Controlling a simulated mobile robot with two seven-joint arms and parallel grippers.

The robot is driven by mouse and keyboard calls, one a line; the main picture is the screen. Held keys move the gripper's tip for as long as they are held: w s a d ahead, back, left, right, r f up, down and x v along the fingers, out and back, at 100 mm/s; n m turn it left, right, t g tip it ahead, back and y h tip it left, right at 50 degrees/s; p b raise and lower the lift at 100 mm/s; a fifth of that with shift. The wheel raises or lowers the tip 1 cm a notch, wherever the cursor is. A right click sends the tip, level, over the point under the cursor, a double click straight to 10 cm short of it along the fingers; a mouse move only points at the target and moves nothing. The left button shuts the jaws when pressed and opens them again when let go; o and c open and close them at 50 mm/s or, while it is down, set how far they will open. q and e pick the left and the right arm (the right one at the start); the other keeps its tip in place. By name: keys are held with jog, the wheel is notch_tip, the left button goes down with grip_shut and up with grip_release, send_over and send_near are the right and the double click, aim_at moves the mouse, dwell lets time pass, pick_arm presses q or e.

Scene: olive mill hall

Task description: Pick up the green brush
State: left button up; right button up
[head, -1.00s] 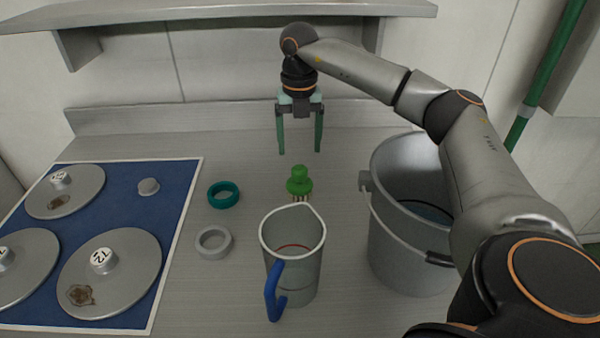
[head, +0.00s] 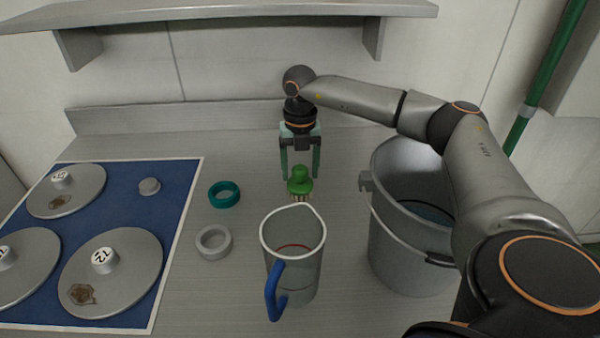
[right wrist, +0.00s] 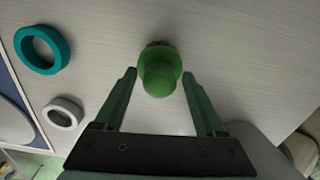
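The green brush (head: 300,182) stands upright on the grey worktop, bristles down and knob up, just behind the clear jug. My right gripper (head: 300,176) is open and points down, with its two green fingers around the level of the brush's knob in the head view. In the right wrist view the brush (right wrist: 159,75) lies between and slightly beyond the open fingertips (right wrist: 160,73), and I see no finger touching it. My left gripper is not in view.
A clear jug (head: 308,262) with a blue handle stands in front of the brush. A grey bucket (head: 408,255) is to the right. A teal ring (head: 224,194) and a grey ring (head: 213,243) lie left. A blue mat (head: 128,212) holds several metal lids. A shelf (head: 220,12) hangs behind.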

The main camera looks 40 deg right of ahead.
grip_shut()
dwell(0.3)
jog(key=shift+r, duration=0.2)
jog(key=shift+r, duration=0.25)
notch_tip(320, 180, up, 2)
jog(key=shift+r, duration=0.15)
jog(key=s+a+r+b, duration=0.1)
jog(key=s+a+r, duration=0.3)
jog(key=s+r, duration=0.6)
jog(key=s, duration=0.3)
jog(key=shift+s+b, duration=0.25)
jog(key=shift+b, duration=0.05)
